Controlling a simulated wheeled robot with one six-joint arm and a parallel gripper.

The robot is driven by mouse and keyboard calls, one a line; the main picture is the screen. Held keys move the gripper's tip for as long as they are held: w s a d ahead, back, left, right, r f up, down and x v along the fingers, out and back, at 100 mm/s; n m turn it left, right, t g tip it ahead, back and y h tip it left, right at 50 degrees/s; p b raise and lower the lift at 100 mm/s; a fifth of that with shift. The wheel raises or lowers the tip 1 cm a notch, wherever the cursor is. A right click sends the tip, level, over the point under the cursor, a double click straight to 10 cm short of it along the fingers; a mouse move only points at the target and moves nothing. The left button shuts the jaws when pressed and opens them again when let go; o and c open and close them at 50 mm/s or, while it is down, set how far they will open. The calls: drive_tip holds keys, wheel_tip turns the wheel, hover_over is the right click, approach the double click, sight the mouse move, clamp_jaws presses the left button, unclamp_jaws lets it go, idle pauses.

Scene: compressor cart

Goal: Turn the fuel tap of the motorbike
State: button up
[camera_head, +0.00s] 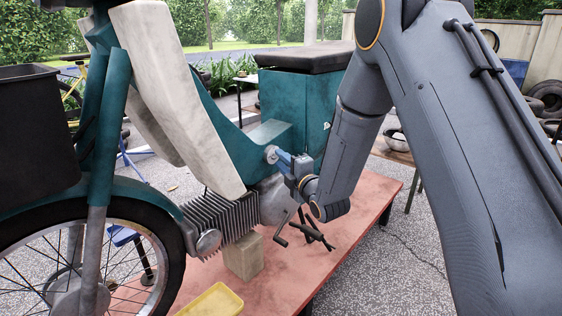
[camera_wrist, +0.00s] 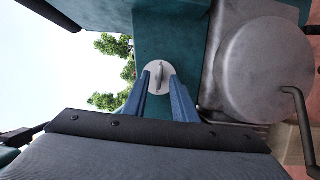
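The motorbike (camera_head: 95,150) is teal with cream leg shields and stands on a red platform. Its fuel tap (camera_wrist: 158,77) is a round pale disc with a narrow raised lever, set on the teal body panel. In the head view the tap (camera_head: 271,154) is a small grey round on the bike's side, just left of my fingertips. My gripper (camera_wrist: 161,84) has two blue fingers, apart and empty, pointing at the tap. The lever shows between and just beyond the fingertips; contact cannot be told. In the head view my gripper (camera_head: 279,156) is close against the bike's side.
A round grey engine cover (camera_wrist: 268,70) and a bent metal lever (camera_wrist: 303,130) are close on the right in the wrist view. The red platform (camera_head: 290,280) holds a block (camera_head: 243,257) and a yellow tray (camera_head: 212,302). Paving right of the platform is open.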

drive_tip(key=shift+w+a, duration=0.2)
drive_tip(key=shift+w, duration=0.15)
clamp_jaws()
drive_tip(key=shift+w+d+r+m+g+y+p, duration=0.1)
drive_tip(key=shift+w+r+m+g+y+p, duration=0.2)
drive_tip(key=shift+m+g+p, duration=1.45)
drive_tip(key=shift+s+d+r+m+g+y+p, duration=0.15)
drive_tip(key=shift+m+g+y+p, duration=0.4)
drive_tip(key=shift+m+p, duration=2.1)
drive_tip(key=shift+w+d+r+m+g+y+p, duration=0.15)
drive_tip(key=shift+w+m+g+p, duration=0.1)
drive_tip(key=shift+m+g+p, duration=1.55)
drive_tip(key=shift+m+t+p, duration=0.4)
drive_tip(key=shift+m, duration=0.1)
